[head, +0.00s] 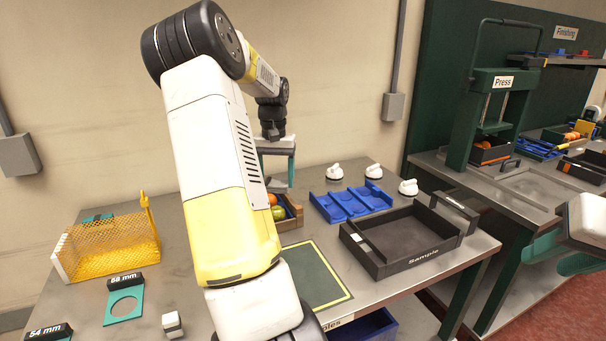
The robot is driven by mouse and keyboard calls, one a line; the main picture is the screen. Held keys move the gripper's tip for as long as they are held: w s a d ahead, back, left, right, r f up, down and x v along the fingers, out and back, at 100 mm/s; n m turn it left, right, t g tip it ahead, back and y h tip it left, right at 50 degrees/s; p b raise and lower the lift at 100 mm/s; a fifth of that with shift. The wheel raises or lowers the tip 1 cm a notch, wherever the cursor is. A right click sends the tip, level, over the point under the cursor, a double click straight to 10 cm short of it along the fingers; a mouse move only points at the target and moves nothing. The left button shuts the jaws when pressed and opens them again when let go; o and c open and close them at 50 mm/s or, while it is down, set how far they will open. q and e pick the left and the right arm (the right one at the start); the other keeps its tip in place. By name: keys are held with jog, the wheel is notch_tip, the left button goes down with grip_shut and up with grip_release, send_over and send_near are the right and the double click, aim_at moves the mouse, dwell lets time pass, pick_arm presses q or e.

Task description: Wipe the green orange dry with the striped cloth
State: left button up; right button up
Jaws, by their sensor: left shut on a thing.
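My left gripper (277,186), with teal fingers, points down over a small wooden crate (292,222) at the back middle of the table. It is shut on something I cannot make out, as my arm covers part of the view. In the crate lie a green orange (279,213) and an orange-coloured one (272,199), just below the fingers. My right gripper (562,260) is partly in view at the right edge, and its opening cannot be made out. I cannot see the striped cloth.
A dark Sample tray (388,268) and a blue tray (350,207) stand on the right, with several white knobbed objects behind. A green mat with a yellow border (318,270) is clear.

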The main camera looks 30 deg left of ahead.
aim_at(281, 207)
pick_arm(q)
jog(key=shift+f, duration=2.7)
jog(key=shift+a+f, duration=0.1)
jog(key=shift+f, duration=0.4)
jog(key=shift+w+d, duration=0.25)
jog(key=shift+d, duration=0.45)
jog(key=shift+s+a, duration=0.3)
jog(key=shift+a, duration=0.35)
jog(key=shift+s+a, duration=0.25)
jog(key=shift+a, duration=0.4)
jog(key=shift+d, duration=0.1)
jog(key=shift+w+d, duration=0.3)
jog(key=shift+d, duration=0.3)
jog(key=shift+w+d, duration=0.25)
jog(key=shift+d, duration=0.35)
